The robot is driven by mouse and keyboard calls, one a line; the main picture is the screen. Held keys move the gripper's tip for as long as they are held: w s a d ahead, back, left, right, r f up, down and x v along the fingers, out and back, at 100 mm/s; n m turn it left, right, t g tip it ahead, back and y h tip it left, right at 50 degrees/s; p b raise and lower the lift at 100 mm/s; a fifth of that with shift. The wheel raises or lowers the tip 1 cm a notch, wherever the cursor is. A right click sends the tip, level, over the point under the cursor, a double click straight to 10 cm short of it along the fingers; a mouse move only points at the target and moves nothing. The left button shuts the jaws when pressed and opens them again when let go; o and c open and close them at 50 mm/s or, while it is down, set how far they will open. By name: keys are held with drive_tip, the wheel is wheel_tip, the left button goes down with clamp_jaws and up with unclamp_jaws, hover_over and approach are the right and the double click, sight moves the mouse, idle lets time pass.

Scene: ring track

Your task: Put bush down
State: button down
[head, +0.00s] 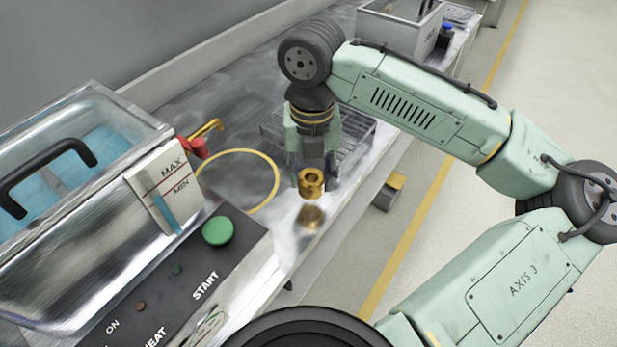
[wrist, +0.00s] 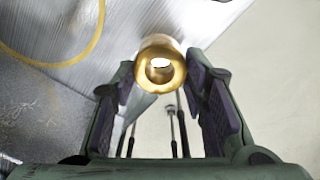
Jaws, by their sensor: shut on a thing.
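The bush (head: 312,182) is a short brass-coloured ring with a hole through it. My gripper (head: 315,172) points down and is shut on the bush, holding it above the metal bench top (head: 285,215) near its front edge. A reflection of the bush shows on the bench below it, with a gap between. In the wrist view the bush (wrist: 160,66) sits between the tips of the two dark finger pads, its hole facing the camera. A yellow circle (head: 274,170) is marked on the bench to the left of my gripper.
A water tank (head: 70,290) with a black handle and a control panel with a green button (head: 217,230) stand at the left. A wire rack (head: 355,138) lies behind my gripper. A grey bin (head: 400,28) stands farther back. The floor lies right of the bench edge.

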sight(308, 177)
drive_tip(key=shift+w+a, duration=0.2)
drive_tip(key=shift+f, duration=1.8)
drive_tip(key=shift+f, duration=0.15)
drive_tip(key=c, duration=1)
unclamp_jaws()
drive_tip(key=shift+o, duration=0.2)
wheel_tip(308, 177, up, 12)
drive_tip(key=shift+r, duration=0.15)
